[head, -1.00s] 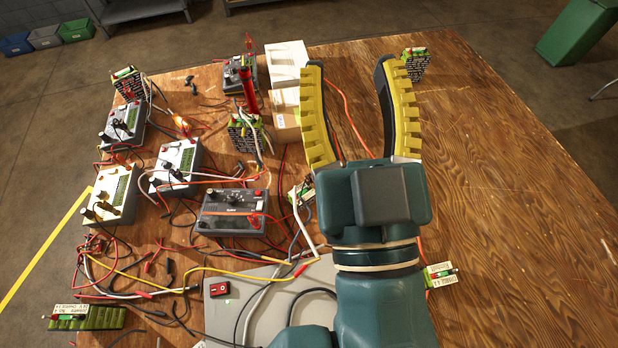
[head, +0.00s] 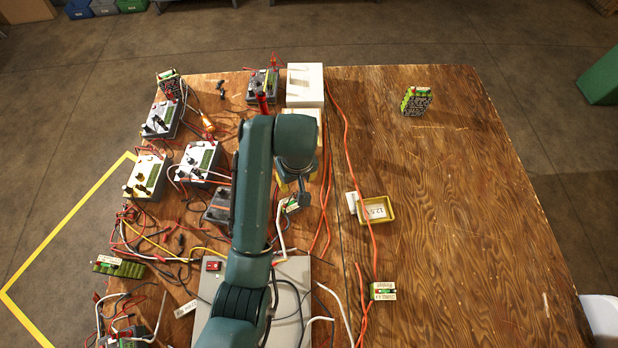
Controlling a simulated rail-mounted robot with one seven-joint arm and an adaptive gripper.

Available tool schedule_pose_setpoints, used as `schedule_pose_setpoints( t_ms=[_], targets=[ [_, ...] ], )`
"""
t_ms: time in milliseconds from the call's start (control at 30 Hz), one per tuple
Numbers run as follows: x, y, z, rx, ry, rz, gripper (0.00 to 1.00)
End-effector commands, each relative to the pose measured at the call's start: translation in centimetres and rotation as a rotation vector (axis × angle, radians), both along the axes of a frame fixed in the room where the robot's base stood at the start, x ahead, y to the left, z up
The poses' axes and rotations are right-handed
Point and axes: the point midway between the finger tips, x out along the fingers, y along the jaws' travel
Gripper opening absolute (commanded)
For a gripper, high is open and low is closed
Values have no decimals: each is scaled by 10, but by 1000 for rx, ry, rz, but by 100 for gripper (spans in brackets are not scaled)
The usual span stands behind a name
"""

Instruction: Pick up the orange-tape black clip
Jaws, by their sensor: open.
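My gripper (head: 285,182) points down over the middle of the table, left of the board seam. My wrist hides most of it, and only bits of its yellow finger pads show. I cannot make out the orange-tape black clip for certain. Small black clips (head: 221,88) lie at the back left, and another small dark clip (head: 180,240) lies among the leads at left, but no orange tape can be told on either. My arm hides part of the table below and left of my gripper.
Grey power units (head: 148,176) and tangled leads crowd the left half. A white box (head: 305,85) stands at the back.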

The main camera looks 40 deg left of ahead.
Motion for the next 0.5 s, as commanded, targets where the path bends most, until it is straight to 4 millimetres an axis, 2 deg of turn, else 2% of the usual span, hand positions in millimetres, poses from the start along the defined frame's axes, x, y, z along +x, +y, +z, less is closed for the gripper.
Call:
schedule_pose_setpoints(
  t_ms=[200, 500],
  targets=[
    [1, 4, -43, -1, 1, 1, 48],
    [4, 11, -97, 1, -2, 0, 48]
  ],
)
